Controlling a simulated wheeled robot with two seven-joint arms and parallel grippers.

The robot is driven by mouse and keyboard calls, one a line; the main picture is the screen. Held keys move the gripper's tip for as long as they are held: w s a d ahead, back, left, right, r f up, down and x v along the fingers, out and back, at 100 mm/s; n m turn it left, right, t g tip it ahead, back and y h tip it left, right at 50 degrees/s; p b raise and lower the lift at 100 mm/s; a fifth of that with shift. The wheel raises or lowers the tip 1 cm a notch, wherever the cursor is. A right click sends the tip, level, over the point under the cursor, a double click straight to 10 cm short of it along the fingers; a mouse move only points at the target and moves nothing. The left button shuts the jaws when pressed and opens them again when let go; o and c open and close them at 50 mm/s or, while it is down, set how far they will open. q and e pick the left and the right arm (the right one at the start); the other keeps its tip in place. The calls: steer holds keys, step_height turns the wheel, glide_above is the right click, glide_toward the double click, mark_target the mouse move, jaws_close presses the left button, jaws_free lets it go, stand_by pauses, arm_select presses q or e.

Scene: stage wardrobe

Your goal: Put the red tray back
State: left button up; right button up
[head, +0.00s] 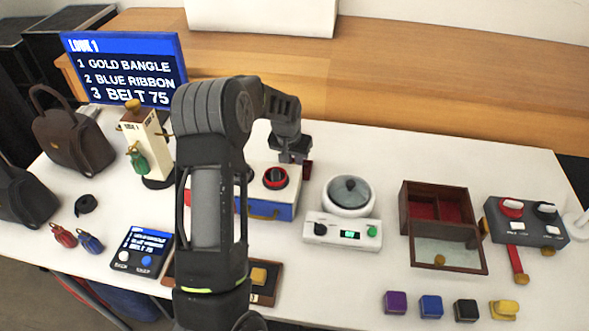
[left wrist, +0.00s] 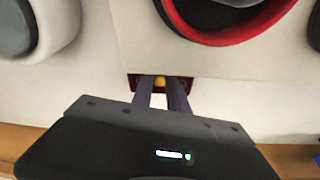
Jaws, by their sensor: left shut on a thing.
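My left gripper (head: 293,157) reaches past the blue-and-white box (head: 270,212) to its far side. In the left wrist view the gripper (left wrist: 162,84) is shut on the small yellow knob (left wrist: 160,82) of a dark red piece (left wrist: 190,84), which looks like the red tray. Part of this red piece (head: 307,170) shows beside the gripper in the head view. The black knob with a red ring (head: 275,177) is on the box top, close to the gripper. I cannot tell whether the tray is in the box or outside it. My right gripper is not in view.
Right of the box stand a white scale (head: 342,232) with a glass-lidded bowl (head: 349,192), an open red-lined wooden case (head: 405,215) and a grey control box (head: 528,222). A screen (head: 125,68) and bags (head: 70,135) are at left. My arm hides the table's middle front.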

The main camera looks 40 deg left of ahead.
arm_select(q)
steer(key=shift+r, duration=0.1)
jaws_close()
step_height(320, 180, up, 10)
steer(key=b, duration=0.1)
stand_by(0.4)
stand_by(0.7)
